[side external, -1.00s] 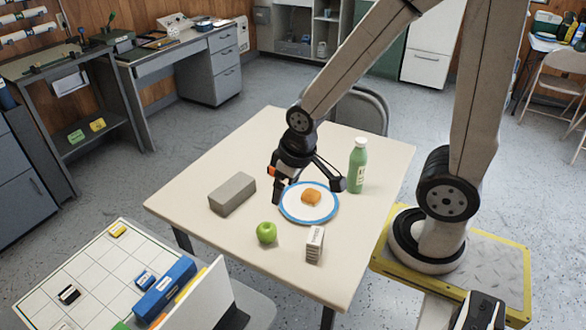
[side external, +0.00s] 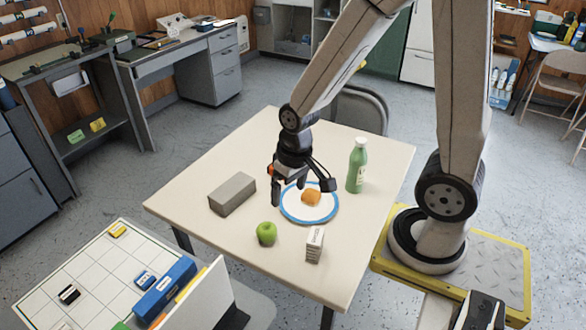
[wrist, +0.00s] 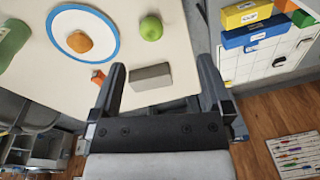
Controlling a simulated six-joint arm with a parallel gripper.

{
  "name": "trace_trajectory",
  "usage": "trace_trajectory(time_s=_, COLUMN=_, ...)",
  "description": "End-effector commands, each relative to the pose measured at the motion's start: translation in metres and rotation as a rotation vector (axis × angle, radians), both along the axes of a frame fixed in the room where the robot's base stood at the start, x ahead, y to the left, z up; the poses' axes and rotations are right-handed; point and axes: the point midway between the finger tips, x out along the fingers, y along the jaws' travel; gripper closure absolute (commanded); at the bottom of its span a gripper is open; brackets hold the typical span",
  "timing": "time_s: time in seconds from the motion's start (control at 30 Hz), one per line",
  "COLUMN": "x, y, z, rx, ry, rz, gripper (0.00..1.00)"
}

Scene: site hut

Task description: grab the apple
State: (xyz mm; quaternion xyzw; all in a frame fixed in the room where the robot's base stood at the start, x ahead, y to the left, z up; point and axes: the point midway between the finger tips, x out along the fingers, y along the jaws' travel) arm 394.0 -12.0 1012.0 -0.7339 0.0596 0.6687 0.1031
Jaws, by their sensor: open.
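The green apple (side external: 266,233) sits on the table at its front side, left of a small white box. It also shows in the wrist view (wrist: 151,28), at the top, beyond my fingertips and a little left of the gap between them. My gripper (side external: 288,198) is above the table near the left rim of the plate, behind and above the apple and apart from it. Its fingers stand apart and empty in the wrist view (wrist: 162,78).
A blue-rimmed plate (side external: 285,211) holds an orange-brown piece of food (side external: 312,196). A green bottle (side external: 357,166) stands behind it. A grey block (side external: 232,194) lies left of my gripper. The white box (side external: 314,244) stands right of the apple.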

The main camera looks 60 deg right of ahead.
Motion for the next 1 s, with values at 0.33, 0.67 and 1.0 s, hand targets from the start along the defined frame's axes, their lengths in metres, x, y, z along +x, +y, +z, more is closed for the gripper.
trace_trajectory(time_s=0.33, x=0.005, y=-0.017, z=-0.046, rx=0.208, ry=0.259, rz=-0.445, gripper=0.00)
trace_trajectory(time_s=0.67, x=0.016, y=-0.029, z=-0.088, rx=0.453, ry=0.473, rz=-0.858, gripper=0.00)
trace_trajectory(time_s=1.0, x=0.035, y=-0.046, z=-0.134, rx=0.756, ry=0.650, rz=-1.264, gripper=0.00)
